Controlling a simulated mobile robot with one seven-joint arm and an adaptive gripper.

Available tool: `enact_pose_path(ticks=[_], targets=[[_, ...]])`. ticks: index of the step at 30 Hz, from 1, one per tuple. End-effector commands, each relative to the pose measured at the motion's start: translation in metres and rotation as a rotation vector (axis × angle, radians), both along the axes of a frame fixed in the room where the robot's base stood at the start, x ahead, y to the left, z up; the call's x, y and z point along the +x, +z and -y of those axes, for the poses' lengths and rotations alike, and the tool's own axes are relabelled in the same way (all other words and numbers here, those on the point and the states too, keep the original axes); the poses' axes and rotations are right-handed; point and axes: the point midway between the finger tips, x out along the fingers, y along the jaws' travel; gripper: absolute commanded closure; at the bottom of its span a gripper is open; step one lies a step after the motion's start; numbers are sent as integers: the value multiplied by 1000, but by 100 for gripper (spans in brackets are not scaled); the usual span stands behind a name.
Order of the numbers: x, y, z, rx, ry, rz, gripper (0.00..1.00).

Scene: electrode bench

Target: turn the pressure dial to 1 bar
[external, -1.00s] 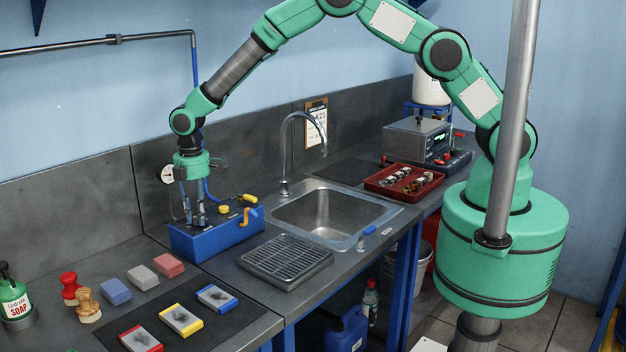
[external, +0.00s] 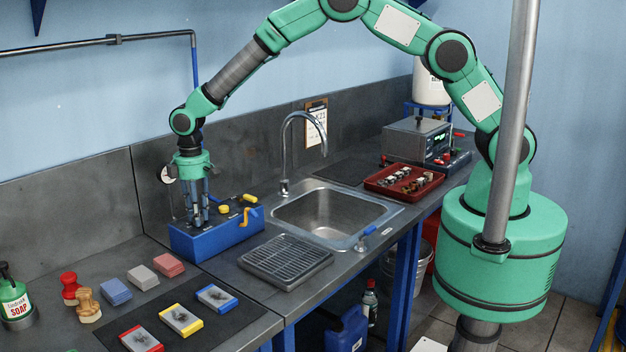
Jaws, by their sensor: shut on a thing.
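My gripper (external: 197,213) points straight down over the left part of the blue box (external: 222,240) at the back of the bench. Its fingers are shut on a small part on top of the box, where the pressure dial would be. The fingers hide most of that part, so I cannot read its setting. A round white gauge (external: 167,174) behind the box is partly covered by my gripper; its reading is too small to tell. A yellow knob (external: 224,210) and a yellow lever handle (external: 247,213) are on the box to the right of my gripper.
A sink (external: 322,212) with a tall faucet (external: 287,150) lies to the right. Coloured blocks (external: 142,277) and stamps (external: 88,304) stand at the front left. A red tray (external: 404,181) is farther right.

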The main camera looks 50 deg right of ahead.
Motion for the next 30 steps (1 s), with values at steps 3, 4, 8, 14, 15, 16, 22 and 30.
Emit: enact_pose_path(ticks=[3,4,8,14,15,16,22,30], targets=[[0,1,-1,1,0,1,100],[0,1,-1,1,0,1,100],[0,1,-1,1,1,1,71],[0,0,0,1,1,1,56],[0,0,0,1,1,1,56],[0,0,0,1,1,1,56],[0,2,0,1,1,1,56],[1,24,0,1,1,2,56]])
